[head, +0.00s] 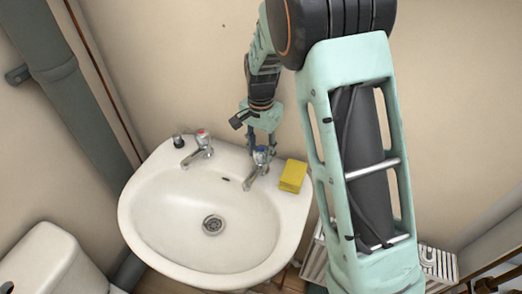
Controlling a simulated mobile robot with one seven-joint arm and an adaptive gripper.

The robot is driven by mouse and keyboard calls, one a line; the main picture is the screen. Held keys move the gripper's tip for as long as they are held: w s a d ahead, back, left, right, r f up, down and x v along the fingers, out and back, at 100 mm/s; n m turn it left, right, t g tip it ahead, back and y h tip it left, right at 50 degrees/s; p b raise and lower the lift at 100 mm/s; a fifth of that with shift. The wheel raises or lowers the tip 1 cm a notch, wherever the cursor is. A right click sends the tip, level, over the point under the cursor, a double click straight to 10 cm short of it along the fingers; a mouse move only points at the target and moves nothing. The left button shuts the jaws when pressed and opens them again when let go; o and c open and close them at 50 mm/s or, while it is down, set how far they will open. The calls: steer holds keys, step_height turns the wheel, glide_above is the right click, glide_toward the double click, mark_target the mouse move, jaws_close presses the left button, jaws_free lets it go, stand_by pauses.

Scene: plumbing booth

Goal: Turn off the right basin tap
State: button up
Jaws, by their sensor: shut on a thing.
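The right basin tap (254,169) stands on the back right of the white basin (150,222). It has a chrome spout and a blue-marked handle (261,154). My gripper (263,148) reaches down from above and is shut on this handle; its fingers partly hide the handle. The left basin tap (198,152), with a red-marked top, stands to the left, apart from my gripper. No running water can be made out at this size.
A yellow sponge (292,176) lies on the basin rim just right of the right tap. A small dark object (178,141) sits at the rim's back left. A toilet (45,262) is at lower left, and a grey pipe (75,100) runs along the left wall.

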mark_target(261, 149)
stand_by(0.3)
steer(key=o, duration=1.2)
steer(key=shift+c, duration=0.2)
steer(key=shift+r, duration=0.1)
step_height(261, 149, up, 12)
